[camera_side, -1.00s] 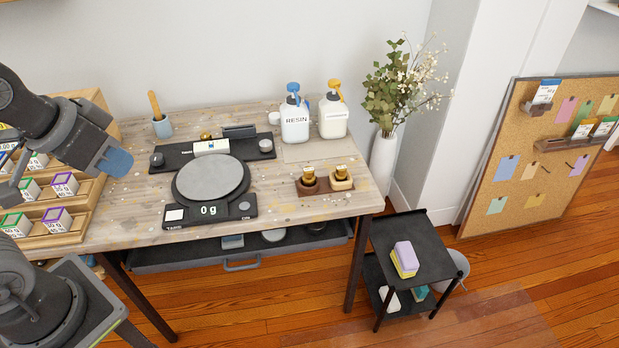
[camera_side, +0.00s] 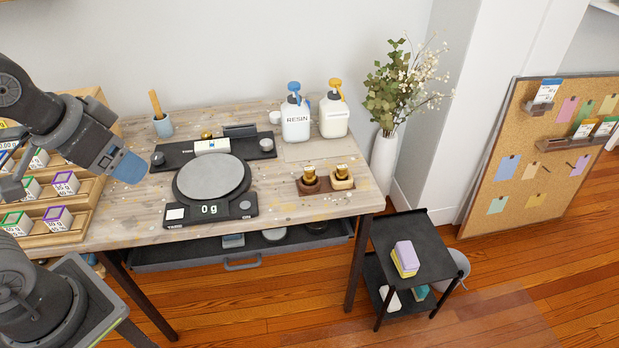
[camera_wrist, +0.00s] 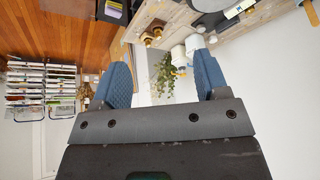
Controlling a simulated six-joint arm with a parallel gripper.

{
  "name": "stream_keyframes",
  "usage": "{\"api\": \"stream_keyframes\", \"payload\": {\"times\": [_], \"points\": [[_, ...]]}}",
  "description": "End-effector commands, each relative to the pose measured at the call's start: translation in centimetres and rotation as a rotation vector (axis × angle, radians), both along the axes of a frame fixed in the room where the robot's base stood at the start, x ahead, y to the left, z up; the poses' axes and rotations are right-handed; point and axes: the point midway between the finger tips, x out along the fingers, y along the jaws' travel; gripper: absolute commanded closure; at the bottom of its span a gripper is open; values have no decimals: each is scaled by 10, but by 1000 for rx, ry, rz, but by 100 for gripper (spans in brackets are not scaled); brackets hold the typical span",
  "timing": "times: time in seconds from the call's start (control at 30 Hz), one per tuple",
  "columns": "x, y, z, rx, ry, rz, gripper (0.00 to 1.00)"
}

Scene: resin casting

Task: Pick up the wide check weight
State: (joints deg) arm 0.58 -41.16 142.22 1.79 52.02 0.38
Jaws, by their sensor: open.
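Two brass weights stand in a wooden holder (camera_side: 326,190) on the right part of the bench. The left weight (camera_side: 310,174) sits in a darker seat and the right weight (camera_side: 342,172) in a lighter one; I cannot tell for sure which is the wide check weight. They also show small near the top of the wrist view (camera_wrist: 151,36). My gripper (camera_side: 130,167) is at the left, above the bench and well away from them. In the wrist view its blue fingers (camera_wrist: 162,80) are apart with nothing held between them.
A digital scale (camera_side: 240,208) reading 0 g stands between my gripper and the weights. Behind it are a black tray (camera_side: 172,155) and two pump bottles, one a resin bottle (camera_side: 295,122). A tiered wooden rack (camera_side: 82,222) with labelled cubes is at the left.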

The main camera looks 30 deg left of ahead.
Motion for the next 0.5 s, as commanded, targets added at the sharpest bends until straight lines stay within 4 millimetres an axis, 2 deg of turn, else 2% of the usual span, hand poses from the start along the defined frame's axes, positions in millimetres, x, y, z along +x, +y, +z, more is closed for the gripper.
{"api": "stream_keyframes", "payload": {"times": [0.17,0.37,0.5], "points": [[24,9,-13,186,136,-132,32],[70,23,-35,495,321,-353,32],[107,27,-55,717,436,-512,32]]}}
